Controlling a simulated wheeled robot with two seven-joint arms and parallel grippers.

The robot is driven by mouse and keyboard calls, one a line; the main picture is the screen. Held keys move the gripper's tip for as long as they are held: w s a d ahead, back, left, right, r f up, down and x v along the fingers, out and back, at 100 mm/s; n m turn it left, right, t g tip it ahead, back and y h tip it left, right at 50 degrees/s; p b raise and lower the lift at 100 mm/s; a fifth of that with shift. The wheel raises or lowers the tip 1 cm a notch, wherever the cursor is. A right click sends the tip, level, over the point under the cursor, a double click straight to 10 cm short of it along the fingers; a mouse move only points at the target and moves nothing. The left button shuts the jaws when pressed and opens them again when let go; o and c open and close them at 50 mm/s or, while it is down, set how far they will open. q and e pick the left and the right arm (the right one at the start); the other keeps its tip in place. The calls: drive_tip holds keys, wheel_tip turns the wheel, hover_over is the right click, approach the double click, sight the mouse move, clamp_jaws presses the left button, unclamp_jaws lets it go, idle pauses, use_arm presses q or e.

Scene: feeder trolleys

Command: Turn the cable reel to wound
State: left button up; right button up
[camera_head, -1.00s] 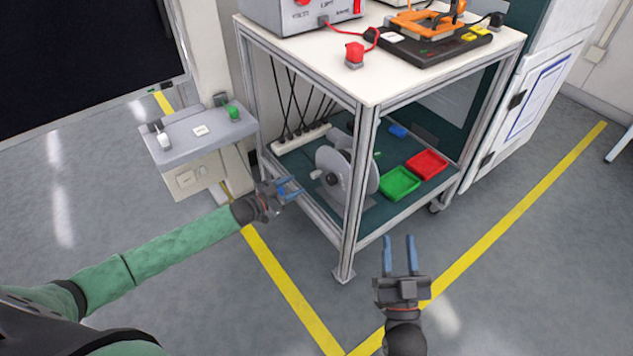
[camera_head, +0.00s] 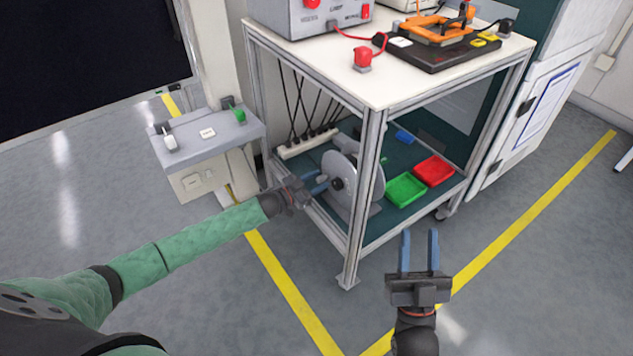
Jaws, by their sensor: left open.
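The cable reel (camera_head: 366,183) is a grey disc-shaped reel with a dark hub, standing upright on the trolley's lower shelf behind the front corner post. My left gripper (camera_head: 325,183) is open, with its blue fingers at the reel's left side, close to the hub. I cannot tell whether the fingers touch the reel. The post hides part of the reel's right side. My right gripper (camera_head: 419,240) is open and empty, in front of the trolley and to the right of the post, its fingers pointing away from me.
The trolley's front post (camera_head: 362,205) stands between my grippers. Green (camera_head: 405,190) and red (camera_head: 434,170) trays and a power strip (camera_head: 308,144) lie on the lower shelf. A grey side box (camera_head: 205,150) with a green knob stands at left. Floor in front is clear.

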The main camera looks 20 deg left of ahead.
use_arm(q)
clamp_jaws()
